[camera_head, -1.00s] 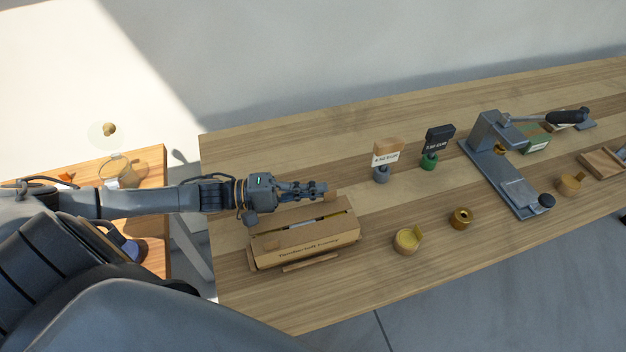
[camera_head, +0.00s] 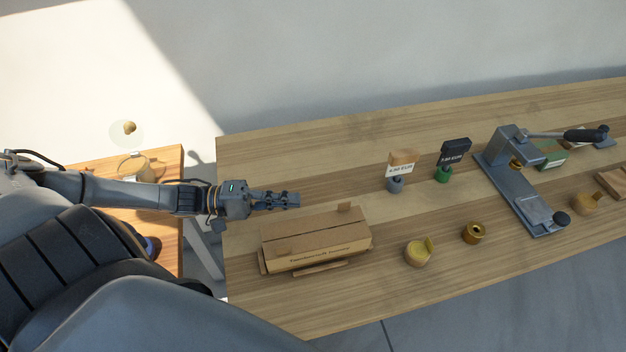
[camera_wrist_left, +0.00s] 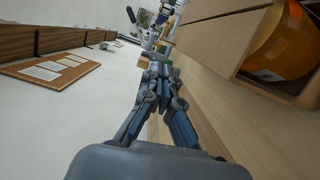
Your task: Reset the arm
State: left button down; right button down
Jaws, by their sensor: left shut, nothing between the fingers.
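My left arm reaches in from the left in the head view. My left gripper (camera_head: 284,200) is shut and empty, above the wooden table (camera_head: 330,320) and just behind the cardboard box (camera_head: 318,241). In the left wrist view its fingers (camera_wrist_left: 160,72) are together with nothing between them. My right gripper is in neither view.
A grey lever press (camera_head: 515,175) stands at the right. Two price signs (camera_head: 403,160) (camera_head: 453,151) stand on small bases behind the middle. Small brass and wooden pieces (camera_head: 473,233) (camera_head: 418,253) lie in front. A smaller table (camera_head: 165,200) with a glass jar is at the left.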

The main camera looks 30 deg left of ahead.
pick_arm(q)
jog(key=shift+v, duration=1.75)
